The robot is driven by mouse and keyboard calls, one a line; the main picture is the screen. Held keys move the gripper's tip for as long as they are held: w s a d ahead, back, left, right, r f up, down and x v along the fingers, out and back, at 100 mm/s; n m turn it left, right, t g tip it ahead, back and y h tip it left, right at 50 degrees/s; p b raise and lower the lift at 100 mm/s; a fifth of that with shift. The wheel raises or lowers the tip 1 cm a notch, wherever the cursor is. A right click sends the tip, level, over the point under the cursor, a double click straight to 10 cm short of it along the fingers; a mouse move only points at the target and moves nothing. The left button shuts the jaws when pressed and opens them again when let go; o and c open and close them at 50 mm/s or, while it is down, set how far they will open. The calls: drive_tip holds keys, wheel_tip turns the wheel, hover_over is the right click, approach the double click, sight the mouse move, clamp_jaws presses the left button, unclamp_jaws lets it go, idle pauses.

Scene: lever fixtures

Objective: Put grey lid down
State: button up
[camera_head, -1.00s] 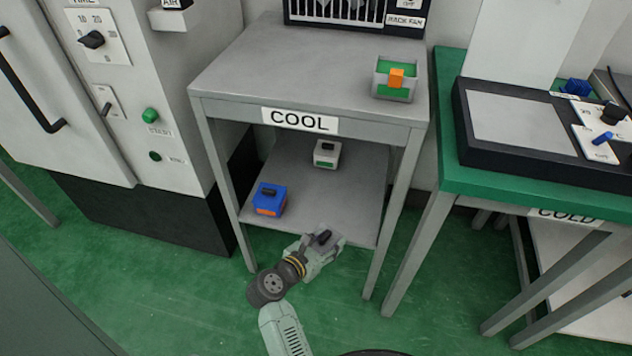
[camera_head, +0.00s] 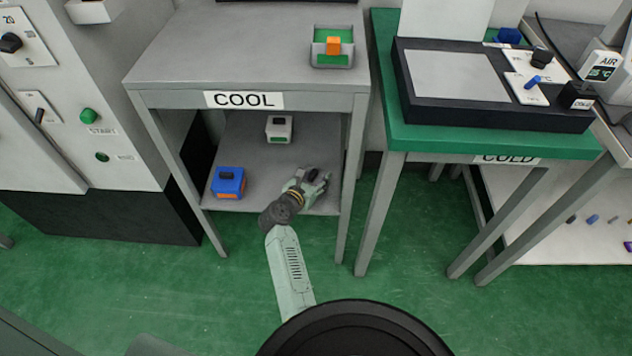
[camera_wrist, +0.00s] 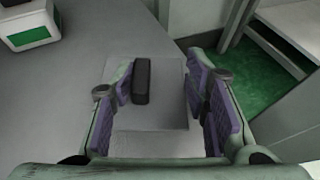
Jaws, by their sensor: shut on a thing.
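The grey lid (camera_wrist: 165,113) is a flat light-grey square with a black bar handle (camera_wrist: 142,81). It lies between the purple-padded fingers of my gripper (camera_wrist: 168,98), which is shut on it. In the head view my gripper (camera_head: 312,186) is over the front right of the lower shelf (camera_head: 258,160) of the COOL table, and it hides most of the lid. I cannot tell whether the lid touches the shelf.
A white box with a green panel (camera_head: 279,129) stands farther back on the shelf. A blue box (camera_head: 228,182) stands at its front left. Table legs (camera_head: 354,190) flank the shelf. A grey-green container (camera_head: 332,48) sits on the tabletop (camera_head: 220,50) above.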

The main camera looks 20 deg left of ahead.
drive_tip(key=shift+f, duration=1.1)
drive_tip(key=shift+f, duration=0.25)
drive_tip(key=o, duration=1.2)
drive_tip(key=shift+c, duration=0.2)
drive_tip(key=shift+r, duration=0.1)
drive_tip(key=shift+s+r, duration=0.15)
drive_tip(key=shift+r, duration=0.05)
drive_tip(key=v, duration=1.1)
drive_tip(key=shift+s, duration=0.3)
drive_tip(key=shift+r, duration=0.15)
